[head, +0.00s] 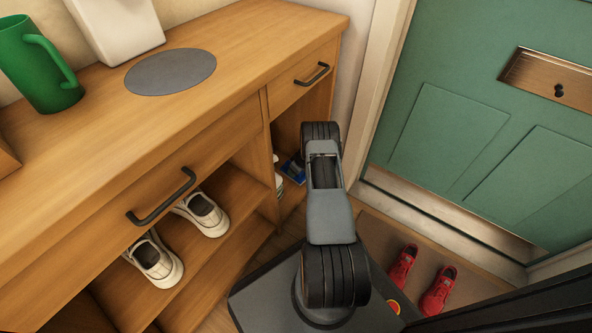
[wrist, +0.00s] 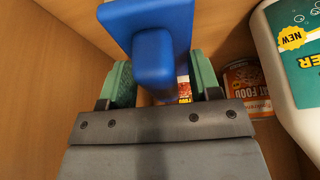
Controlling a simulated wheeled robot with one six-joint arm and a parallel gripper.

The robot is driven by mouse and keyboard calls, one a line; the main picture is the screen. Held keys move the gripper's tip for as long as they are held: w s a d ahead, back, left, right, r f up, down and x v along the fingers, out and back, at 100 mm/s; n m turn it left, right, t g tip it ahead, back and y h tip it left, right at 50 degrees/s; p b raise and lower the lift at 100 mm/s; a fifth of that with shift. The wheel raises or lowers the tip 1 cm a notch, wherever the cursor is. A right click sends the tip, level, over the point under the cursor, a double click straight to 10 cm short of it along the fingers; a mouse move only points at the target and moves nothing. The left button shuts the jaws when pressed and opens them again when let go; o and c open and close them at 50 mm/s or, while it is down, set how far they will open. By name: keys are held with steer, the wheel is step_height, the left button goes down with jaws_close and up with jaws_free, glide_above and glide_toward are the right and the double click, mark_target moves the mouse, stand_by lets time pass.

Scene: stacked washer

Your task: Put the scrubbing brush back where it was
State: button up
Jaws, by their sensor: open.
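The blue scrubbing brush (wrist: 150,25) is at the top middle of the wrist view, inside a wooden compartment. Its narrower blue part reaches down between the green fingers of my gripper (wrist: 156,80). The gripper is open, with one finger on each side of that part; whether either finger touches it I cannot tell. In the head view a bit of blue, probably the brush (head: 293,168), shows in the right compartment of the cabinet. My arm hides the gripper there.
A white bottle with a green label (wrist: 298,75) stands close on the right, with a food can (wrist: 246,85) behind it. Wooden walls enclose the left side and back. The cabinet (head: 190,120) also holds white shoes (head: 203,213); red shoes (head: 438,292) lie by the green door (head: 450,120).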

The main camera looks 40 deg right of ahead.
steer(key=shift+r+p, duration=0.2)
steer(key=shift+p, duration=0.35)
steer(key=p+v, duration=0.5)
steer(key=v, duration=0.8)
steer(key=shift+s+r+p, duration=0.2)
steer(key=shift+s+p, duration=0.15)
